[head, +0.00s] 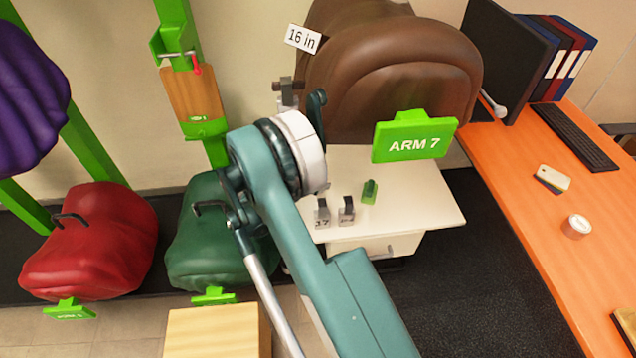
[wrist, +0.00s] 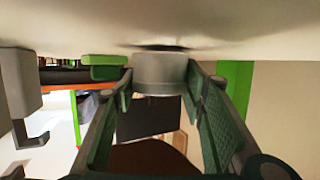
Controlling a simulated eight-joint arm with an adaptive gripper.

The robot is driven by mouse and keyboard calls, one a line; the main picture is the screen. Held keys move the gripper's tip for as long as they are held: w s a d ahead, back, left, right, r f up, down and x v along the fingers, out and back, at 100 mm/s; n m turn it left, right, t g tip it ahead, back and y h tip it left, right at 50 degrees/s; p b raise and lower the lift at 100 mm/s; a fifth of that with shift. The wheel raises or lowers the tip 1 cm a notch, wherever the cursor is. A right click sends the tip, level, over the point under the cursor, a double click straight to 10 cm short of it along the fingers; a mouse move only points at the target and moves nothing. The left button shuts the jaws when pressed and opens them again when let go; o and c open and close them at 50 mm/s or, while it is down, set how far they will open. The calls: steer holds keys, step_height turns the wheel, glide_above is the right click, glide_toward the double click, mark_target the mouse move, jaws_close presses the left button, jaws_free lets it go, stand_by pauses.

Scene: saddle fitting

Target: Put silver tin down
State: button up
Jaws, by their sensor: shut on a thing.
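The silver tin (wrist: 158,74) is a short grey cylinder at the upper middle of the wrist view, which looks upside down. My gripper (wrist: 160,84) is shut on it, one dark green-padded finger on each side. The tin's end meets or nearly meets the pale top of the white cabinet (wrist: 230,30), with a dark shadow along that edge. I cannot tell whether they touch. In the head view my arm hides the tin and the fingers; the white cabinet top (head: 425,195) shows to the right of my arm.
Two grey clip-like pieces with number labels (head: 322,213) (head: 347,210) and a small green piece (head: 370,191) stand on the cabinet top. A brown saddle (head: 400,70) and the green "ARM 7" sign (head: 414,137) are behind. The cabinet's right part is clear.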

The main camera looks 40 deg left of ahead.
steer(key=shift+f, duration=0.25)
steer(key=shift+f, duration=0.1)
steer(key=o, duration=1)
steer(key=shift+c, duration=0.2)
steer(key=shift+s+a+r, duration=0.1)
steer(key=shift+s+r, duration=0.1)
steer(key=shift+s, duration=0.05)
steer(key=p+v, duration=0.2)
steer(key=v, duration=0.9)
steer(key=shift+s+r+p, duration=0.1)
steer(key=shift+s+p, duration=0.1)
steer(key=shift+p, duration=0.1)
steer(key=shift+a, duration=0.1)
